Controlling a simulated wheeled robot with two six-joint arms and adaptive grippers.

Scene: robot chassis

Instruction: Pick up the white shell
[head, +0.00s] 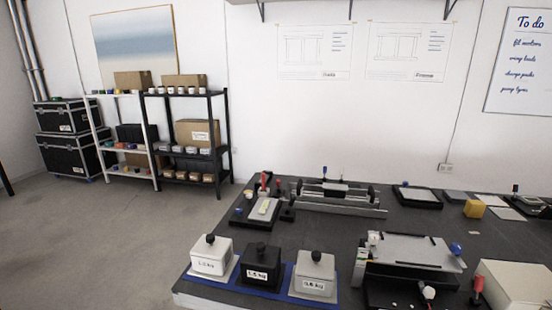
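No thing in the head view is plainly marked as the white shell. A cream-white boxy piece (517,284) lies at the lower right of the dark table (335,228), cut off by the frame edge. A white block with a black knob and a weight label (211,256) stands at the table's near left, on a blue mat (228,285). I cannot tell which of these, if either, is the shell. Neither of my grippers is in view.
A black block (261,265) and a grey block (315,275) share the mat. Fixtures with rails (335,199) and a larger device (410,250) crowd the table. A yellow cube (474,209) sits further back. Shelves (187,140) stand left, beyond open floor.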

